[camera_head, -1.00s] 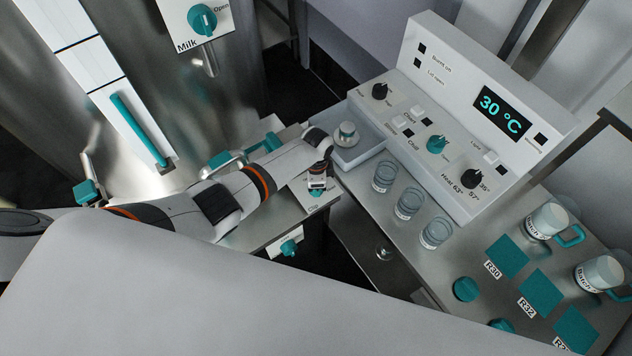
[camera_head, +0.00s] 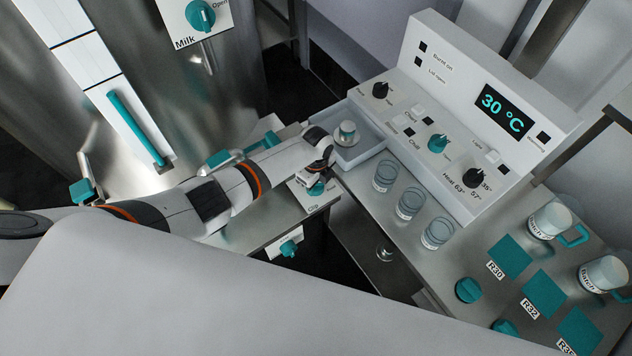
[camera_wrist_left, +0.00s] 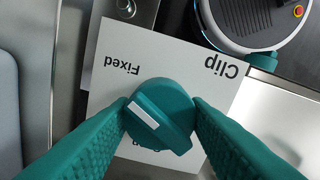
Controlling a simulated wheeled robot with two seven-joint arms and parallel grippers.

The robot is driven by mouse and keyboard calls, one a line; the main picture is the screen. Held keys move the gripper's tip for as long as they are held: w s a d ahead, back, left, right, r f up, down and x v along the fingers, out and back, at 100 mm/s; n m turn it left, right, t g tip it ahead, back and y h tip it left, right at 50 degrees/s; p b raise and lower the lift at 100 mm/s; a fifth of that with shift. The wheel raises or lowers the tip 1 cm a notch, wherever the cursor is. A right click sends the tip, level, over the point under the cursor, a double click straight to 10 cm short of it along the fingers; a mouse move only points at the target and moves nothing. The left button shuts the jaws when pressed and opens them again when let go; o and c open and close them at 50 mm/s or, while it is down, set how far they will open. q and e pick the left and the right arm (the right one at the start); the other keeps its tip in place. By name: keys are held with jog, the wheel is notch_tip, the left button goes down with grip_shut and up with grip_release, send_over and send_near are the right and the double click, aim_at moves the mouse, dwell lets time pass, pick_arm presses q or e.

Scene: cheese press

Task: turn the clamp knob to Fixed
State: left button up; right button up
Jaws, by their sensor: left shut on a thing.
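The clamp knob (camera_wrist_left: 160,115) is teal with a white mark and sits on a white plate (camera_wrist_left: 100,90). In the left wrist view the plate reads "Clip" and "Fixed" upside down; another label by the knob is mostly hidden. The white mark lies on the knob's left side, slanted, below the word "Fixed". My left gripper (camera_wrist_left: 160,118) is shut on the knob, one teal finger on each side. In the head view my left gripper (camera_head: 312,178) is over the knob (camera_head: 317,188), which shows partly beneath it. My right gripper is not in view.
A second teal knob (camera_head: 289,248) is on the front face below the plate. A white tray (camera_head: 362,152) with a small cup, several glass jars (camera_head: 409,203) and a control panel (camera_head: 500,110) reading 30 °C stand to the right.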

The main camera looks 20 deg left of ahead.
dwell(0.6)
pick_arm(q)
jog(key=o, duration=1)
notch_tip(320, 180, up, 12)
jog(key=shift+p, duration=0.4)
